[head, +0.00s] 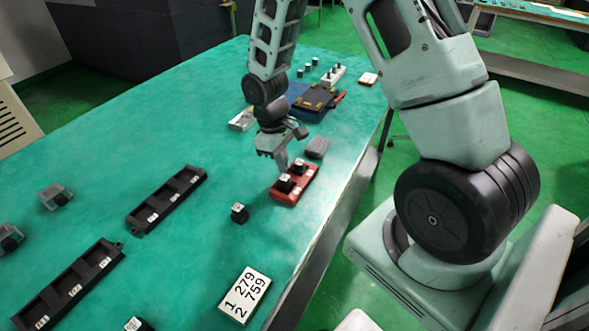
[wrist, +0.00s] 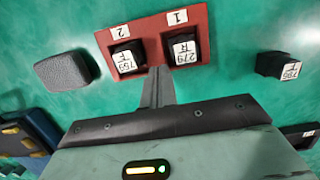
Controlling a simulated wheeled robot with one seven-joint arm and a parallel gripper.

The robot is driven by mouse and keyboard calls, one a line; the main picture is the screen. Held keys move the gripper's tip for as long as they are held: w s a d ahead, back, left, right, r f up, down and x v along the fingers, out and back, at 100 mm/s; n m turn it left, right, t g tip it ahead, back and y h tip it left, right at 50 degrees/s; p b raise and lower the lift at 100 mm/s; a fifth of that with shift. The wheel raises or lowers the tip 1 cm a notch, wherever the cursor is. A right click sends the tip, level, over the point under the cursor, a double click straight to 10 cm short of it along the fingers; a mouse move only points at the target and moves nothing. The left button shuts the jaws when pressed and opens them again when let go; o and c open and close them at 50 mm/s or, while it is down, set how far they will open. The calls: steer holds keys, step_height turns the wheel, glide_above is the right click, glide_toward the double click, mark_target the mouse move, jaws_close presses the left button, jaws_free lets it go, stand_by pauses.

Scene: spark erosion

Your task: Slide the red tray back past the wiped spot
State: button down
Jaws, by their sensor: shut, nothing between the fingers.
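The red tray (head: 298,193) lies on the green bench near its right edge. In the wrist view the red tray (wrist: 147,30) has two pockets marked 1 and 2. A black block (wrist: 185,50) labelled 279 sits in pocket 1, and another (wrist: 126,60) labelled 759 sits in pocket 2. My gripper (head: 283,172) is shut and empty, pointing down at the tray's far long side. In the wrist view my gripper's fingertips (wrist: 157,75) are at the tray's edge between the pockets; I cannot tell whether they touch it. No wiped spot stands out on the bench.
A grey pad (head: 318,148) lies just beyond the tray. A loose black block (head: 239,214) and a white number card (head: 245,295) lie on the near side. Two black three-slot racks (head: 168,200) (head: 68,287) are left. The bench edge is close on the right.

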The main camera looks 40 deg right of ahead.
mark_target(296, 180)
steer(key=s, duration=0.1)
steer(key=s+d, duration=0.1)
steer(key=s, duration=0.1)
steer(key=shift+r, duration=0.1)
steer(key=shift+s+f+p, duration=0.25)
steer(key=shift+p, duration=0.05)
steer(key=shift+f, duration=0.7)
steer(key=shift+w, duration=0.1)
